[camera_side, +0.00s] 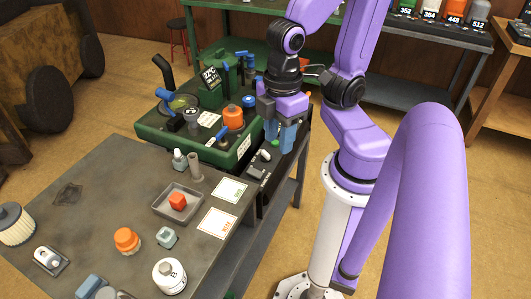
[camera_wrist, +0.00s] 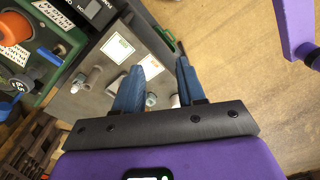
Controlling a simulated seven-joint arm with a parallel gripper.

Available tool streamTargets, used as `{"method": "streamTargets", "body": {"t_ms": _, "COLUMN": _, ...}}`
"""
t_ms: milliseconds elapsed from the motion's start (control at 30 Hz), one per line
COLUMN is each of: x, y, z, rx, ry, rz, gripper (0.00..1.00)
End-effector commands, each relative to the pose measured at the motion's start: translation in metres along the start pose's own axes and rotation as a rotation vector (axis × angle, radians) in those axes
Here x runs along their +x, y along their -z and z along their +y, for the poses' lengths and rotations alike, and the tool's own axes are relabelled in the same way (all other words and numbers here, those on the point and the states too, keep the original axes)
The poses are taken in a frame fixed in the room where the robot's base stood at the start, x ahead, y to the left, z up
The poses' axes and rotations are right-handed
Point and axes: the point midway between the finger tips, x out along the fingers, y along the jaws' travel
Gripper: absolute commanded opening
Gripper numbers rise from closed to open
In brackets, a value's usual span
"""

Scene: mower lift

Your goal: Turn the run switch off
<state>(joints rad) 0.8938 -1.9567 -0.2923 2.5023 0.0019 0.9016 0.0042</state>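My gripper (camera_side: 279,133) is above the right edge of the green mower deck (camera_side: 150,128), fingers pointing down. Its two blue fingers are apart with nothing between them. They also show in the wrist view (camera_wrist: 159,70), over the grey table. A dark control box (camera_side: 258,172) with a pale lever (camera_side: 265,155) and small white lettering lies just below the fingers in the side view. I cannot tell for sure that this lever is the run switch, nor read its position. In the wrist view a dark labelled panel (camera_wrist: 92,10) is at the upper left, away from the fingers.
An orange cap (camera_side: 232,117) and several blue-handled parts stand on the deck near my gripper. The grey table (camera_side: 105,190) holds a tray (camera_side: 162,205) with an orange block, two cards, bottles and small parts. Bare floor lies to the right.

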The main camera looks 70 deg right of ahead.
Motion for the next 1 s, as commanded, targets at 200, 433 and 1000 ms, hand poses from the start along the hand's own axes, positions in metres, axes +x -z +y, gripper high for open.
{"method": "streamTargets", "body": {"t_ms": 200, "x": 0.014, "y": 0.006, "z": 0.042, "rx": 0.238, "ry": -0.006, "rz": -0.009, "gripper": 0.39}}
{"method": "streamTargets", "body": {"t_ms": 433, "x": 0.032, "y": 0.000, "z": 0.095, "rx": 0.539, "ry": -0.012, "rz": -0.014, "gripper": 0.39}}
{"method": "streamTargets", "body": {"t_ms": 1000, "x": 0.078, "y": -0.081, "z": 0.201, "rx": 1.281, "ry": -0.021, "rz": -0.024, "gripper": 0.39}}
